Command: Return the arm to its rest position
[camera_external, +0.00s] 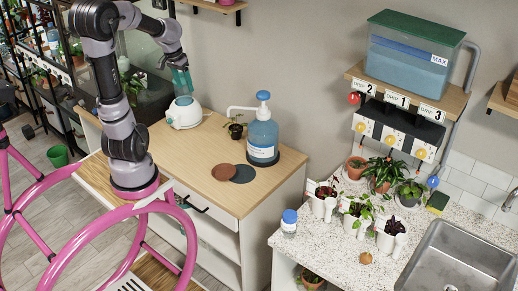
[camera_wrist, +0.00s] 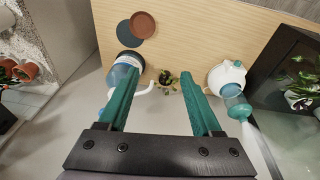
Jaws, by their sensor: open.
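My arm (camera_external: 118,125) rises from its pink base ring and bends over to the right. My gripper (camera_external: 181,82) hangs in the air above the wooden counter, near the white rounded device. In the wrist view my gripper (camera_wrist: 159,74) shows two teal fingers well apart with nothing held between them. A small potted plant (camera_wrist: 166,78) appears in the gap between the fingers, but it stands on the counter, apart from them.
On the wooden counter (camera_external: 205,160) stand the white device (camera_external: 184,114), a blue pump bottle (camera_external: 262,138), the small plant (camera_external: 236,128) and two round coasters (camera_external: 226,172). A speckled worktop (camera_external: 330,245) with potted plants and a sink (camera_external: 455,262) lies right. Dark shelving stands left.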

